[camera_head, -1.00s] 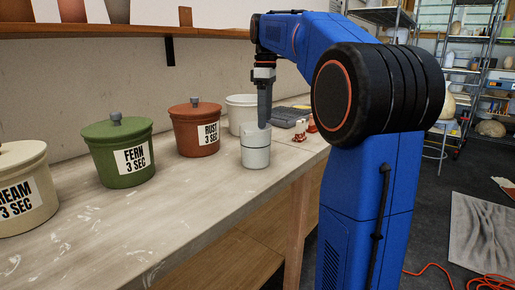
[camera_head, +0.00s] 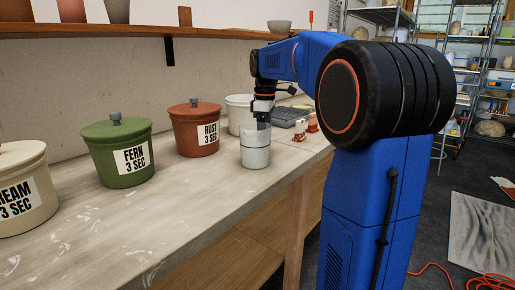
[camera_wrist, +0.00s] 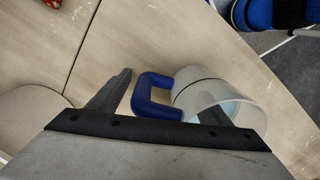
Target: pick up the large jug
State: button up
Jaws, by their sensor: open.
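The large jug (camera_head: 255,150) is a pale grey-white cylinder standing upright on the bench near its front edge. In the wrist view the jug (camera_wrist: 228,98) shows its open mouth and a blue handle (camera_wrist: 150,96) on its left side. My gripper (camera_head: 262,119) is directly over the jug, pointing down, with its fingers at rim height. In the wrist view my gripper (camera_wrist: 162,88) is open, with the handle between its fingers. One finger is left of the handle; the other appears at or inside the jug's mouth, partly hidden.
A rust-red lidded pot (camera_head: 196,130), a green lidded pot (camera_head: 118,155) and a cream lidded pot (camera_head: 22,190) stand to the left. A white bucket (camera_head: 238,108) is close behind the jug. Small red-and-white items (camera_head: 300,132) and a grey case (camera_head: 288,116) lie to the right.

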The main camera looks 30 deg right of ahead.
jog(key=c, duration=1.8)
jog(key=shift+r, duration=0.15)
